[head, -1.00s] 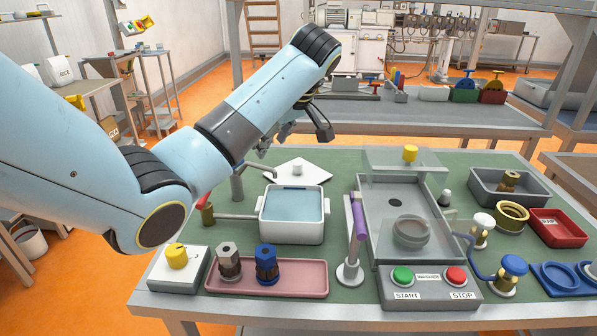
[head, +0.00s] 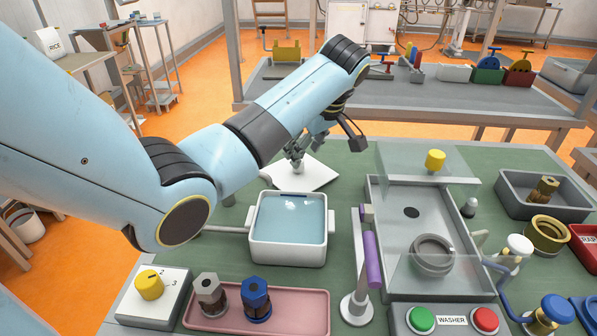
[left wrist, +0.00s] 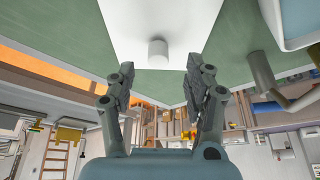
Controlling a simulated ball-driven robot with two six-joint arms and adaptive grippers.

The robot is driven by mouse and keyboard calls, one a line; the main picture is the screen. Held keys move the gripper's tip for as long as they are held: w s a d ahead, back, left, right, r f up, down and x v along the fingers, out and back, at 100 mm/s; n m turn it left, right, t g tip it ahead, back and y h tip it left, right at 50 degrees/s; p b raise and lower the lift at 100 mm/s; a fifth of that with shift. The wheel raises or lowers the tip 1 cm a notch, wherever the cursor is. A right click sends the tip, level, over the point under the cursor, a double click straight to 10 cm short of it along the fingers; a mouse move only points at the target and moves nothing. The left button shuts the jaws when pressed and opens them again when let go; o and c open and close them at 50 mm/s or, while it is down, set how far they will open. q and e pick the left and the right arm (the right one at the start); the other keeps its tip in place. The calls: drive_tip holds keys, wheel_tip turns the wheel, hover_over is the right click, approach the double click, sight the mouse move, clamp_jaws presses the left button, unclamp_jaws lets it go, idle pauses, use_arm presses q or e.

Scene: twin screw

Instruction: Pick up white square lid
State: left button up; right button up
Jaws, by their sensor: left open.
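The white square lid (head: 318,177) lies flat on the green bench top, behind the white basin of water (head: 289,252). In the left wrist view the lid (left wrist: 190,18) shows with its round white knob (left wrist: 158,52). My left gripper (head: 297,158) is at the lid's knob in the head view and partly covers it. In the left wrist view the left gripper (left wrist: 158,78) is open, its two fingers apart on either side of the knob, with nothing held. I cannot tell whether a finger touches the lid. My right gripper does not show.
The basin stands close in front of the lid. A grey washer tank (head: 385,215) with a clear raised cover (head: 400,162) is to the right. A pink tray (head: 290,318) with two bolts is in front. Green bench is clear between lid and washer.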

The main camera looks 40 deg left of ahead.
use_arm(q)
drive_tip(key=x, duration=0.4)
drive_tip(key=shift+w+a+f, duration=0.15)
drive_tip(key=shift+a+f, duration=0.05)
drive_tip(key=shift+a, duration=0.2)
drive_tip(key=shift+a+f, duration=0.15)
drive_tip(key=shift+f, duration=0.1)
drive_tip(key=shift+c, duration=0.3)
drive_tip(key=c, duration=0.7)
clamp_jaws()
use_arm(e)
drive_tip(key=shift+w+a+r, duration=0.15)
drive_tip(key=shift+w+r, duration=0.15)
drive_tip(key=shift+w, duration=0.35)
